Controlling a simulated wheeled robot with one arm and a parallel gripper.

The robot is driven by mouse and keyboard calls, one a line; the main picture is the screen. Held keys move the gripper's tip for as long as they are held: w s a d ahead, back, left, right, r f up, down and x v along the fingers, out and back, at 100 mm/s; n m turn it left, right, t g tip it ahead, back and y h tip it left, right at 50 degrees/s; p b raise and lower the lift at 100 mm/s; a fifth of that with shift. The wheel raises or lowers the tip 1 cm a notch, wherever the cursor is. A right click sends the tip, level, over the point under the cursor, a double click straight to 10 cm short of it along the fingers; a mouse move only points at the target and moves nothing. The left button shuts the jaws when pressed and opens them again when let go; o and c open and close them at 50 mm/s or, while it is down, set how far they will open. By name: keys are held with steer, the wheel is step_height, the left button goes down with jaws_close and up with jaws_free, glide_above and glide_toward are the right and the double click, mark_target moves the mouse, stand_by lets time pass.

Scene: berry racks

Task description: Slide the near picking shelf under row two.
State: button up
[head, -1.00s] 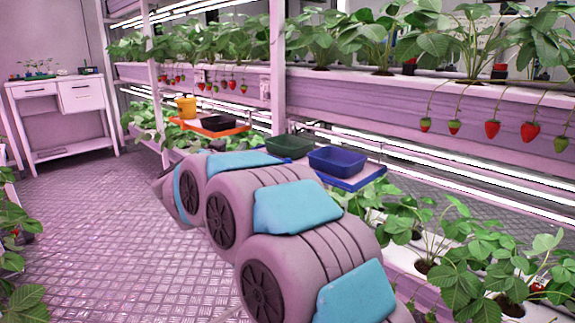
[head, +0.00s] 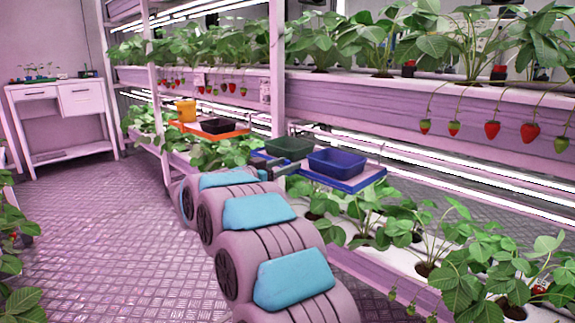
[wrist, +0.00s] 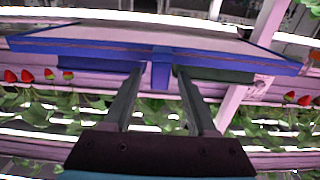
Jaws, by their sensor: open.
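The near picking shelf (head: 345,182) is a blue-edged board jutting out from the rack at the middle of the head view. A blue bin (head: 337,163) and a dark green bin (head: 288,147) stand on it. In the wrist view the shelf's blue front edge (wrist: 80,47) crosses the picture, with a blue tab (wrist: 161,68) at its middle. My gripper (wrist: 158,72) is open, one dark finger on each side of the tab. I cannot tell whether either finger touches it.
Strawberry plants (head: 425,225) grow in the lower row. The aisle floor (head: 100,240) is clear at left.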

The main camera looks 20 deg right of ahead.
steer(key=shift+w+d, duration=0.15)
steer(key=shift+d, duration=0.3)
steer(key=shift+c, duration=0.2)
jaws_close()
stand_by(1.0)
